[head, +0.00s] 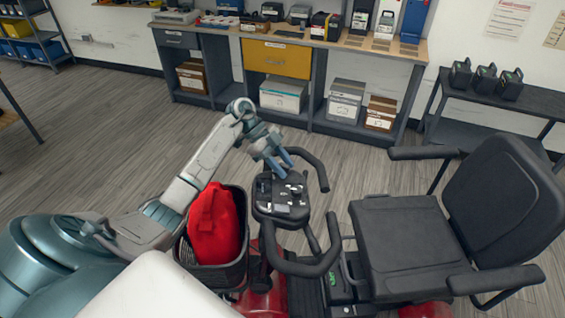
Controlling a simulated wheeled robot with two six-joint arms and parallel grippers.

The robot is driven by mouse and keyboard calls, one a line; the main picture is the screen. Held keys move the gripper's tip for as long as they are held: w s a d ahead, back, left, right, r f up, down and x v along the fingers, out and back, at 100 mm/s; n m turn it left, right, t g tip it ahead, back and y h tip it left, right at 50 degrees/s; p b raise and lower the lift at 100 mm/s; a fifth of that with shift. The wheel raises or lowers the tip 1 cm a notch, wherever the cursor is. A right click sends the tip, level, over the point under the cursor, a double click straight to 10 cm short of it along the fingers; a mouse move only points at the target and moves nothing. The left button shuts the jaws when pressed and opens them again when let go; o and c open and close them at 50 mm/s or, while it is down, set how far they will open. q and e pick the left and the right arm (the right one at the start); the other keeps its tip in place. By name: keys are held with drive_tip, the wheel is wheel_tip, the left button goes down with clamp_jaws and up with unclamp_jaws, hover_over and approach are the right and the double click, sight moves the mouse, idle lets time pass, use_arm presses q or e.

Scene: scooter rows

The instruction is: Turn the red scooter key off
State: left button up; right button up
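The red scooter (262,303) stands in front of me, its red body mostly hidden below the basket and handlebar. Its dark control console (265,208) sits between the looped black handlebars. Small light and dark controls show on the console, but I cannot make out the key or its position. My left gripper (282,170) reaches over the basket to the console's far edge. Its two blue-grey fingers point down with a gap between them. Nothing shows between them, and I cannot tell whether they touch the console. My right gripper is not in view.
A black front basket (214,277) holds a red bag (214,225) beneath my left arm. The black seat (405,235) is at the right. A workbench (335,46) with boxes and devices lines the back wall; a dark side table (500,108) stands right. Grey floor lies between.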

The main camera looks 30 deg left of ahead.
use_arm(q)
clamp_jaws()
drive_tip(key=shift+r+n+t+p, duration=0.15)
drive_tip(key=shift+n+t+p, duration=0.25)
drive_tip(key=shift+p, duration=0.4)
drive_tip(key=n+t+y+p, duration=0.1)
drive_tip(key=n+t+p, duration=0.1)
drive_tip(key=p, duration=0.2)
drive_tip(key=n+t+y+p, duration=0.1)
drive_tip(key=n+p, duration=0.1)
drive_tip(key=p, duration=0.2)
drive_tip(key=n+t+y+p, duration=0.1)
drive_tip(key=n+t+p, duration=0.1)
drive_tip(key=p, duration=0.2)
drive_tip(key=shift+s+d+r+n+t+p, duration=0.15)
drive_tip(key=shift+r+n+t+p, duration=0.15)
drive_tip(key=shift+n+p, duration=0.1)
drive_tip(key=shift+f+n+t+y+p, duration=0.25)
drive_tip(key=shift+n+t+y+p, duration=0.3)
drive_tip(key=shift+n+y, duration=0.15)
drive_tip(key=shift+f+n+t+y, duration=0.15)
drive_tip(key=shift+n+t+y, duration=0.2)
drive_tip(key=shift+n+y, duration=0.55)
unclamp_jaws()
